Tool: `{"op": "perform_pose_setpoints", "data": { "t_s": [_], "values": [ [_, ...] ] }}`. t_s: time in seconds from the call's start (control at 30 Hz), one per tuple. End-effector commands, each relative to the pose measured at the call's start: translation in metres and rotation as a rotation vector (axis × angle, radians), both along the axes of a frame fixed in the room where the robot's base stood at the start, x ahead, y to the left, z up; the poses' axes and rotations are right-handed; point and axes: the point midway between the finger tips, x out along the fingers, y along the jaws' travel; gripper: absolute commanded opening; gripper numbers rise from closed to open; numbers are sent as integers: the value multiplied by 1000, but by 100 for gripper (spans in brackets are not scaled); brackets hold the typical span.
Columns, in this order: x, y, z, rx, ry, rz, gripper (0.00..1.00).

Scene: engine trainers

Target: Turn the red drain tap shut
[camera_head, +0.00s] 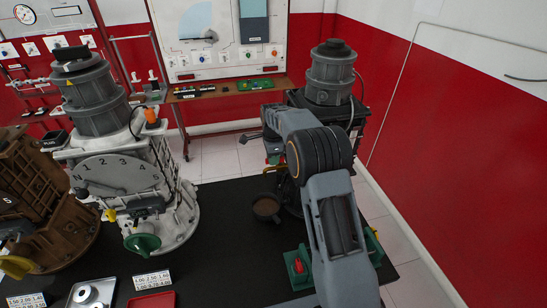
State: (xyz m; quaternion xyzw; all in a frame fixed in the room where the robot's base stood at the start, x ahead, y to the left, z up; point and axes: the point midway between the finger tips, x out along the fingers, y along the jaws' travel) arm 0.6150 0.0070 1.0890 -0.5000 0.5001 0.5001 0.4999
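A small red part (298,265), which looks like the red drain tap, stands on a green base (299,279) at the front right of the black table. It sits just left of my arm's lower link. Its exact handle angle is too small to tell. My arm rises from the bottom right, bends at an orange-ringed joint and reaches away toward the back.
A grey engine trainer (122,172) with a green handwheel (142,243) stands left, beside a brown one (38,195). A dark round cup (266,208) sits mid-table. Another grey unit (330,75) stands behind my arm. The black table's (225,255) middle is clear. A red tray (152,302) lies in front.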

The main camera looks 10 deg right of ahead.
Motion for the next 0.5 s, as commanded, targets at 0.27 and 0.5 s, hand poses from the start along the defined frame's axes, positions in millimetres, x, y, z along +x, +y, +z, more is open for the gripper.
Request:
{"op": "perform_pose_setpoints", "data": {
  "t_s": [0.27, 0.5],
  "values": [
    [0, 0, 0, 0, -1, 0, 0],
    [-1, -1, 0, -1, -1, 25, 0]
  ]
}}
